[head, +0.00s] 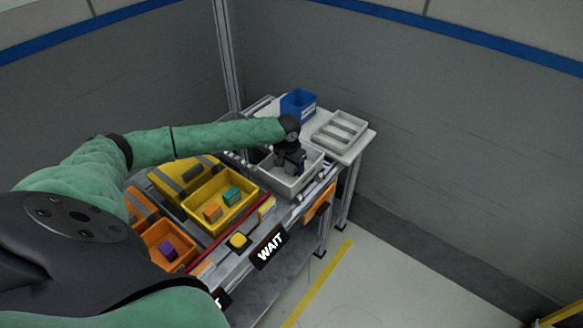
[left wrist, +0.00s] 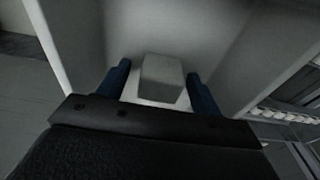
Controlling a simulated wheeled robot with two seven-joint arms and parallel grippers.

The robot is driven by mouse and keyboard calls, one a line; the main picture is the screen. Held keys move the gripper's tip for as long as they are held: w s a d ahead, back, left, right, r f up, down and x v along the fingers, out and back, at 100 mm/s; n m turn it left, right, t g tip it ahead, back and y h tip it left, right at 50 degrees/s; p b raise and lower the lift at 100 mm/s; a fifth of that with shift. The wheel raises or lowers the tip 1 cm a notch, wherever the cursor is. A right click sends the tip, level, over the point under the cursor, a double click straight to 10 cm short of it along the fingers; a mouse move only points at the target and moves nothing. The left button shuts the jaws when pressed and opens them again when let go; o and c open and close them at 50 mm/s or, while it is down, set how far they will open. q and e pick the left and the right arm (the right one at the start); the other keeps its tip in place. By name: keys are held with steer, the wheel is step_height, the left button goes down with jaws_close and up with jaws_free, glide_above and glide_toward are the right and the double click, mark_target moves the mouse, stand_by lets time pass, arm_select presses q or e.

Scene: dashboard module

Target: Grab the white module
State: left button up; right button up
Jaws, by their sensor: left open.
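The white module (left wrist: 162,80) shows in the left wrist view as a pale block on the floor of the grey bin. My left gripper (left wrist: 160,88) is open, with its two blue fingers on either side of the module. I cannot tell whether the fingers touch it. In the head view my left gripper (head: 290,168) reaches down into the grey bin (head: 312,178), and the module is hidden behind it. My right gripper is not in view.
A blue bin (head: 299,105) and a grey divided tray (head: 340,131) stand on the white tabletop behind. A yellow bin (head: 240,206) with an orange and a teal block, and an orange bin (head: 181,236) with a purple block, stand to the left. The bin walls surround my left gripper.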

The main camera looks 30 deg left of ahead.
arm_select(q)
steer(key=c, duration=1.1)
steer(key=shift+o, duration=0.2)
